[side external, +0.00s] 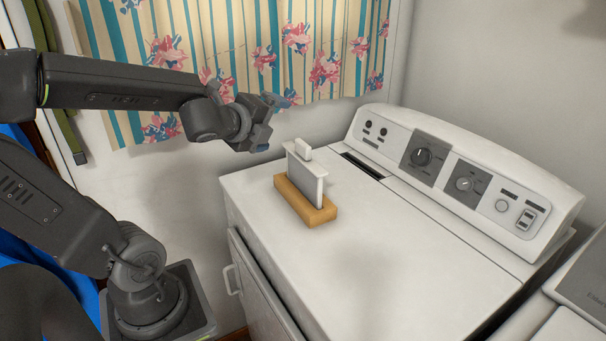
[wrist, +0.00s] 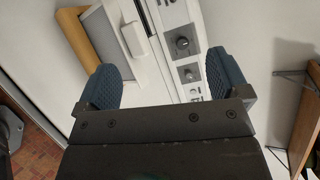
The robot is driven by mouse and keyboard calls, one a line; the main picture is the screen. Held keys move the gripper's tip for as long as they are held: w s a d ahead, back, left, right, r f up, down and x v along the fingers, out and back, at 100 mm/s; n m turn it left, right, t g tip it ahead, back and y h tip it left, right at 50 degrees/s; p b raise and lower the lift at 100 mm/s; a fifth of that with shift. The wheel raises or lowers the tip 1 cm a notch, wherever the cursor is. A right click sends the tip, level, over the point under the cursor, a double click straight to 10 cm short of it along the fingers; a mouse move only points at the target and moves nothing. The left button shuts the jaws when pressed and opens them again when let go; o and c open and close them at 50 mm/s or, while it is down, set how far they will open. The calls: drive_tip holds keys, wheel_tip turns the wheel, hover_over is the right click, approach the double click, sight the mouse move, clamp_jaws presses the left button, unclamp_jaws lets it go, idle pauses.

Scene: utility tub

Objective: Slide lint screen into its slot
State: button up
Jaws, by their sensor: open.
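The lint screen (side external: 307,180) is a pale flat panel with a small white grip on top. It stands upright in a wooden holder (side external: 291,200) on the dryer top. The screen (wrist: 104,37) and the wooden holder (wrist: 77,38) also show at the upper left of the wrist view. The slot (side external: 364,166) is a dark narrow opening in the dryer top, in front of the control panel. My gripper (side external: 273,122) is open and empty, above and to the left of the screen in the side view. Its blue fingers (wrist: 163,88) are spread wide in the wrist view.
The dryer top (side external: 400,240) is clear in front of and right of the holder. The raised control panel (side external: 450,180) stands along its back. A floral curtain (side external: 240,50) hangs behind my gripper. Another appliance (side external: 580,290) stands at the lower right.

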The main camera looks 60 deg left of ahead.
sight(300, 143)
drive_tip(key=w+f+m+h, duration=0.2)
drive_tip(key=m, duration=0.4)
drive_tip(key=w+a+f+m+h, duration=0.1)
drive_tip(key=w+f+m+h, duration=0.1)
drive_tip(key=m, duration=0.5)
drive_tip(key=w+a+f+m+h, duration=0.1)
drive_tip(key=w+f+m+h, duration=0.1)
drive_tip(key=m, duration=0.4)
drive_tip(key=shift+w+a+f+t, duration=0.15)
drive_tip(key=shift+w+f+t, duration=0.1)
drive_tip(key=shift+f+t, duration=0.2)
drive_tip(key=shift+a+x, duration=0.15)
drive_tip(key=shift+x, duration=1.2)
drive_tip(key=shift+a+x, duration=0.15)
drive_tip(key=shift+x, duration=1.25)
drive_tip(key=shift+f, duration=0.1)
drive_tip(key=c, duration=1.4)
